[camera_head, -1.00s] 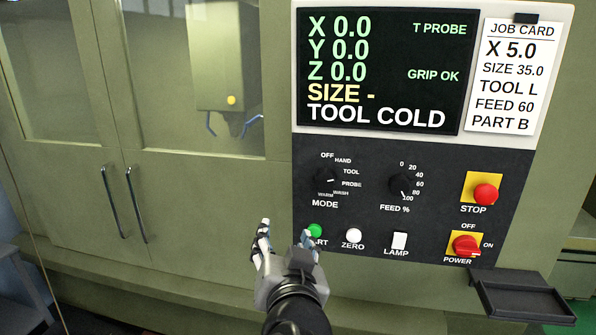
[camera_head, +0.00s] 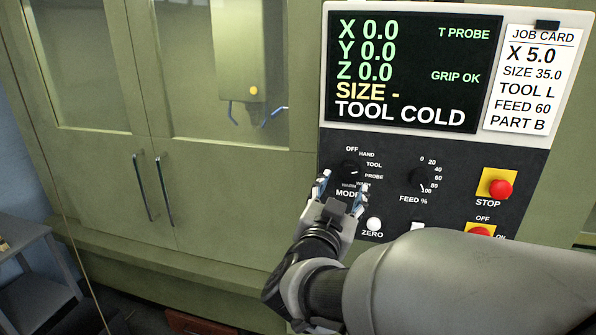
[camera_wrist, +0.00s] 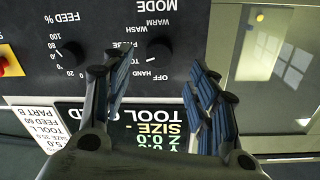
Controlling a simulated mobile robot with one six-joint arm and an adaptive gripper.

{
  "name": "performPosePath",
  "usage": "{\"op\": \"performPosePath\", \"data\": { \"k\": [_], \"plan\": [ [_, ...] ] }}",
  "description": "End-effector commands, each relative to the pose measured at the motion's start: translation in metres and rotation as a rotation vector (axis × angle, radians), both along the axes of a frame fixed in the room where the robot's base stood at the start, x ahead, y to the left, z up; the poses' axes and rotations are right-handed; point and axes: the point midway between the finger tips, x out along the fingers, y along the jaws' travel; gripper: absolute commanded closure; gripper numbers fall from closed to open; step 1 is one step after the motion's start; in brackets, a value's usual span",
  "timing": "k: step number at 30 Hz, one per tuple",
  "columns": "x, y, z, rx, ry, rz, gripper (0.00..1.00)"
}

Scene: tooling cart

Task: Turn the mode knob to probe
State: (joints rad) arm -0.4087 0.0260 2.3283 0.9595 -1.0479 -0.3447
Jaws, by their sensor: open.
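The black mode knob (camera_head: 349,172) is on the dark control panel, with HAND, TOOL, PROBE and WARM labels around its right side. A small light mark shows on its right side; I cannot tell exactly which label it points at. My gripper (camera_head: 343,189) is open and empty, its fingertips just below the knob in the head view and partly over the MODE lettering. In the wrist view the knob (camera_wrist: 158,50) appears upside down between the two spread fingers (camera_wrist: 158,68), apart from them.
The feed knob (camera_head: 423,179) is to the right. The red stop button (camera_head: 500,189) and white zero button (camera_head: 374,224) are nearby. My arm covers the lower panel, including much of the lamp switch. The screen (camera_head: 400,72) shows T PROBE and TOOL COLD.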

Motion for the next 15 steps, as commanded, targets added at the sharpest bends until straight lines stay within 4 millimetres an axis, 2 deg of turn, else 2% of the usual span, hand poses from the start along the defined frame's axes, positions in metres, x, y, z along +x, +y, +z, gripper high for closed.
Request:
{"op": "performPosePath", "data": {
  "k": [6, 10, 15],
  "plan": [
    [0.04, -0.018, -0.001, -0.001, 0.0, -0.004, 0.46],
    [0.056, -0.023, -0.001, 0.0, 0.001, -0.002, 0.46],
    [0.065, -0.026, 0.0, 0.0, 0.0, 0.0, 0.46]
  ]
}}
